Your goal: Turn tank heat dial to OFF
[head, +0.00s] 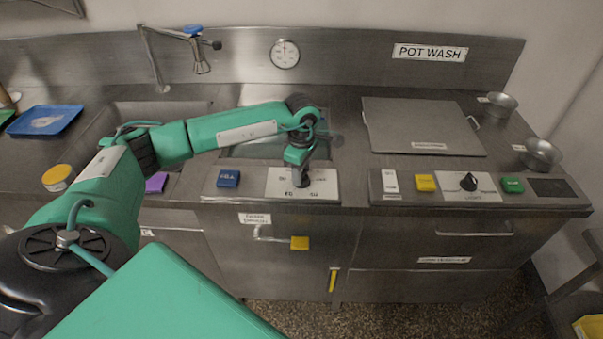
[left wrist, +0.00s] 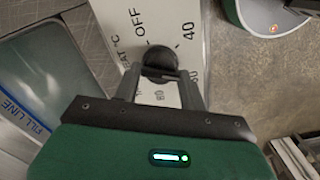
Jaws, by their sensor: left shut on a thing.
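The tank heat dial is a dark round knob (left wrist: 158,60) on a white plate (head: 328,188) on the front panel of the left sink unit. In the left wrist view the plate reads OFF, 40 and further numbers. My left gripper (head: 301,178) reaches down over the plate. Its two fingers (left wrist: 158,74) are shut on the knob, one on each side. The knob's pointer mark is hidden, so I cannot tell which setting it points to. My right gripper is not in view.
A blue button (head: 228,179) sits left of the plate. A second dial (head: 468,182) lies between a yellow button (head: 425,182) and a green button (head: 512,185). A yellow-handled lever (head: 299,243) sticks out below. Metal bowls (head: 541,154) stand at right.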

